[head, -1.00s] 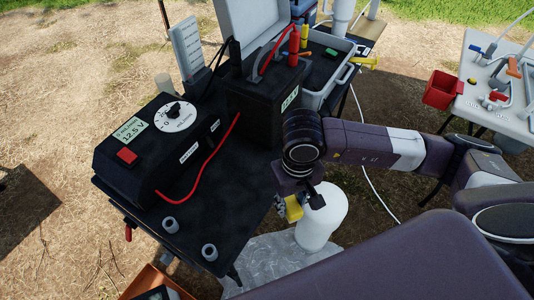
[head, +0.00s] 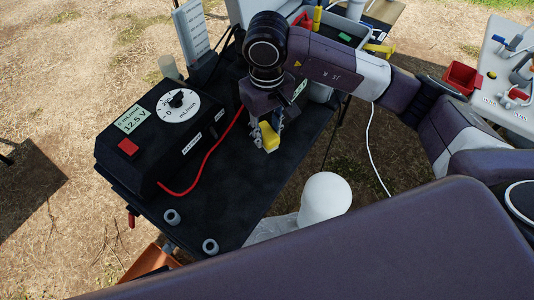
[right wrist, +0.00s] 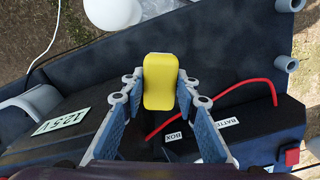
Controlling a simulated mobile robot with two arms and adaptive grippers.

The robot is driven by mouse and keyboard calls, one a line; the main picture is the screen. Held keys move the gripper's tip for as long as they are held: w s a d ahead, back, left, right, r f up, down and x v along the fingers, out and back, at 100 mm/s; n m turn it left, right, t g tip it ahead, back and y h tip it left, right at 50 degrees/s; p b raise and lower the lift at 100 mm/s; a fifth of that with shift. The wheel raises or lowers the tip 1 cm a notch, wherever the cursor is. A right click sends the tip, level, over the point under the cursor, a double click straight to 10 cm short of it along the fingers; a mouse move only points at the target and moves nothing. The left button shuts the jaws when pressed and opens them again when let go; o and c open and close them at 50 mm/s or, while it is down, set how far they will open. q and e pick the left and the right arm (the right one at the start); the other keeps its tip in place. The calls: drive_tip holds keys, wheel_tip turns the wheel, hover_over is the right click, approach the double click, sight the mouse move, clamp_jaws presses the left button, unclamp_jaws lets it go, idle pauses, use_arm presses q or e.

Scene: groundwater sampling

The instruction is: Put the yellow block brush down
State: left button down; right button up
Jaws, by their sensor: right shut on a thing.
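The yellow block brush (head: 269,137) is held in my right gripper (head: 266,132), over the right part of the black table (head: 235,200). In the right wrist view the brush (right wrist: 160,82) sits between the two blue-padded fingers (right wrist: 160,95), with its yellow face towards the camera. I cannot tell whether its underside touches the tabletop. My left gripper is not in view.
The black control box (head: 160,135) with a white dial stands left on the table, and a red cable (head: 205,165) curves beside it. Two grey rings (head: 210,246) lie near the front edge. A white rounded container (head: 325,198) stands off the right edge. The front middle tabletop is clear.

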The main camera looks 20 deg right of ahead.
wheel_tip(320, 180, down, 7)
drive_tip(key=shift+r+p, duration=0.2)
drive_tip(key=shift+p, duration=0.15)
drive_tip(key=shift+f+p, duration=0.3)
drive_tip(key=shift+f, duration=2)
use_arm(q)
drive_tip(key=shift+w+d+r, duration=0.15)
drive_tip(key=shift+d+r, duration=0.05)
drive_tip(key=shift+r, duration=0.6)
use_arm(e)
drive_tip(key=shift+f, duration=0.15)
drive_tip(key=o, duration=1)
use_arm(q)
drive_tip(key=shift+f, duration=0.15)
